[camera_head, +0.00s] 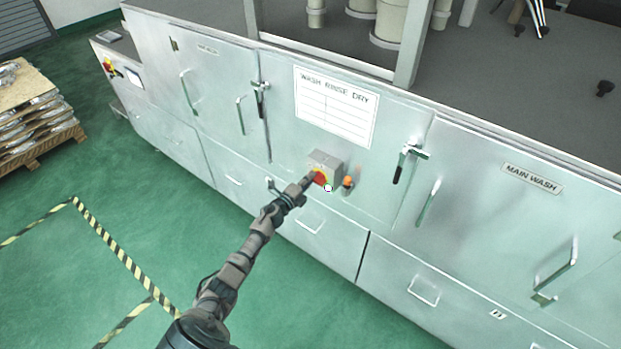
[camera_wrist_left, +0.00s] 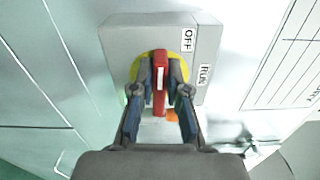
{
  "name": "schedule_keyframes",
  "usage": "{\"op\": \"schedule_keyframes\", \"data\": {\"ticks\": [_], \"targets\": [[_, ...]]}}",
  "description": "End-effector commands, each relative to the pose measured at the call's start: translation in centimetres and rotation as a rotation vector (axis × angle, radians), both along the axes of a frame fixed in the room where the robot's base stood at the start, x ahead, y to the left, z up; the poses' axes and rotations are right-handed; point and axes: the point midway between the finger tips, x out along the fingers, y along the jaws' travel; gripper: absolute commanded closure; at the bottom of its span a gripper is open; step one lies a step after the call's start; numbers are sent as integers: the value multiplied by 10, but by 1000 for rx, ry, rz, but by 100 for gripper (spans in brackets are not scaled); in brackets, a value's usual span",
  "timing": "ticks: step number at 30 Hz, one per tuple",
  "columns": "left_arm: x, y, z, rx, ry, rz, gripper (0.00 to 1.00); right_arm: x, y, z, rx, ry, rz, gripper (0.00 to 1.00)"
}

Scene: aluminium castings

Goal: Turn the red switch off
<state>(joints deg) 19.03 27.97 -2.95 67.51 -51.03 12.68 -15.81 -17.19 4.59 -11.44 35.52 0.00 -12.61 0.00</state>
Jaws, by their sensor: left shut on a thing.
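The red switch (camera_head: 320,178) sits on a yellow disc on a grey box (camera_head: 326,162), which is fixed to the front of a pale metal washing machine. In the left wrist view, the red switch handle (camera_wrist_left: 160,82) stands upright in the picture, between my two fingertips. The grey box (camera_wrist_left: 200,45) carries an OFF label (camera_wrist_left: 187,40) at the top and a RUN label (camera_wrist_left: 204,74) to the right. My left gripper (camera_head: 310,180) is shut on the red handle, and it also shows in the left wrist view (camera_wrist_left: 160,88). My right gripper is not in view.
An orange button (camera_head: 347,182) is just right of the box. Door handles (camera_head: 409,160) and a WASH RINSE DRY sign (camera_head: 336,105) are on the machine front. A loaded pallet (camera_head: 38,135) stands at the left. Green floor (camera_head: 90,270) with striped tape is clear in front.

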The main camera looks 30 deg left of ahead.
Motion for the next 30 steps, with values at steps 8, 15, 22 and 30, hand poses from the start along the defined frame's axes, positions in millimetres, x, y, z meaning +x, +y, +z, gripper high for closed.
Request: {"op": "schedule_keyframes", "data": {"ticks": [8, 15, 22, 30], "targets": [[-1, 3, -4, -72, 11, 6, 100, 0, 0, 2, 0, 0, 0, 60], [-1, 2, -5, -86, 12, 6, 100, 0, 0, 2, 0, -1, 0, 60], [-1, 2, -6, -86, 13, 6, 100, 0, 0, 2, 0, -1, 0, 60], [-1, 1, -4, -85, 11, 3, 60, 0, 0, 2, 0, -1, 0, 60]]}}
